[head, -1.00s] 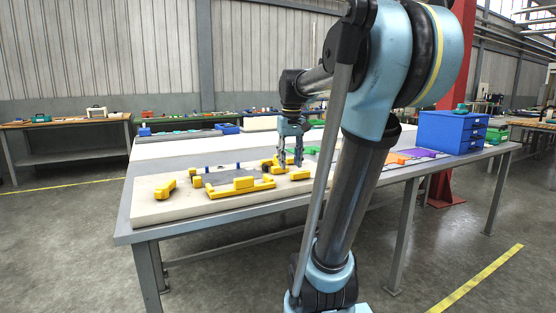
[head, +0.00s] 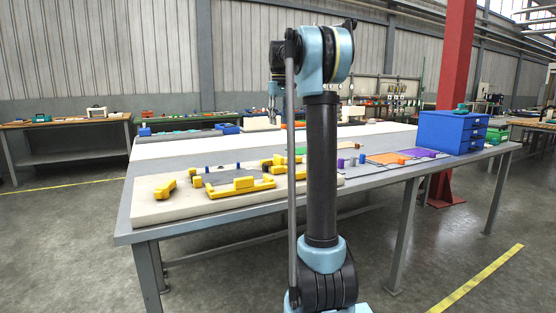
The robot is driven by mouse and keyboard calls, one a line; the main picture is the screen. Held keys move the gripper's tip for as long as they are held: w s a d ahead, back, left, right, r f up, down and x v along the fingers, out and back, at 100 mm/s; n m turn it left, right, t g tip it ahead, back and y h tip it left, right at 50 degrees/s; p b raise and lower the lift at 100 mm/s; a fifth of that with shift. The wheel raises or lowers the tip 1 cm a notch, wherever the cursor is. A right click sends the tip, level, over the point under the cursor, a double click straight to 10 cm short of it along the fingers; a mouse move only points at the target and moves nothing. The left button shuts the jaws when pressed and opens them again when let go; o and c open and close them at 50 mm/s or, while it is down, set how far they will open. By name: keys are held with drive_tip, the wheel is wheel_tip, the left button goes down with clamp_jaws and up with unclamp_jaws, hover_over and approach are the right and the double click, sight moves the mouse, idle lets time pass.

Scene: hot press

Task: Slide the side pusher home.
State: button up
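A pale slab (head: 160,208) lies on the table and bears the yellow and grey press parts. A grey plate with yellow edging (head: 240,187) sits on it, with a raised yellow block (head: 243,182) on its near side. A separate yellow piece (head: 164,190) stands at the left end, and several yellow parts (head: 279,160) cluster at the right. I cannot tell which of these is the side pusher. My gripper (head: 273,117) is raised above the far side of the table, apart from the yellow parts. It is small and partly hidden by my arm, so its opening is unclear.
Right of the slab are an orange mat (head: 388,158), a purple piece (head: 419,153) and a blue drawer box (head: 452,132). The white back strip (head: 180,147) of the table is largely clear.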

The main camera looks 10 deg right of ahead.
sight(279, 156)
wheel_tip(279, 156, down, 17)
drive_tip(key=shift+f, duration=0.1)
idle(0.6)
clamp_jaws()
